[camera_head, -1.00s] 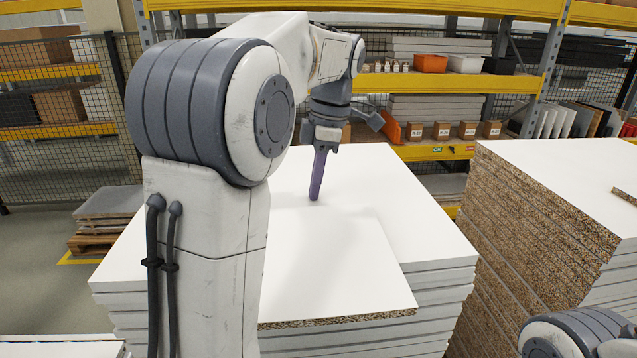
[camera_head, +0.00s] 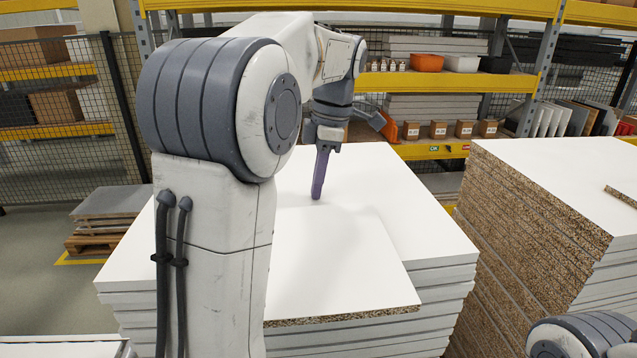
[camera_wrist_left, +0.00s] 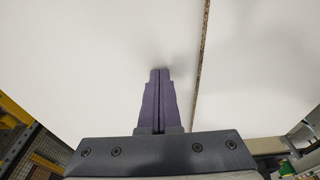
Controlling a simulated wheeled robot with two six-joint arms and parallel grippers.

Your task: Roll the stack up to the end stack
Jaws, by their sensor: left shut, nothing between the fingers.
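A stack of white panels (camera_head: 438,270) with grey edges stands in front of me. A loose white panel (camera_head: 345,265) with a raw chipboard front edge lies on top, out of line with the stack. My left gripper (camera_head: 316,197) points down at the white top surface, its purple fingers closed together with nothing between them. In the left wrist view the fingertips (camera_wrist_left: 159,72) lie left of a chipboard edge (camera_wrist_left: 203,60); whether they touch the surface I cannot tell. Part of my left arm hides the left side of the stack. My right gripper is out of view.
A second tall stack (camera_head: 530,230) with raw chipboard edges stands at the right, with a small strip (camera_head: 621,194) on top. A gap separates the two stacks. Shelves with bins (camera_head: 426,63) stand behind. A low pallet stack (camera_head: 105,215) is at the back left.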

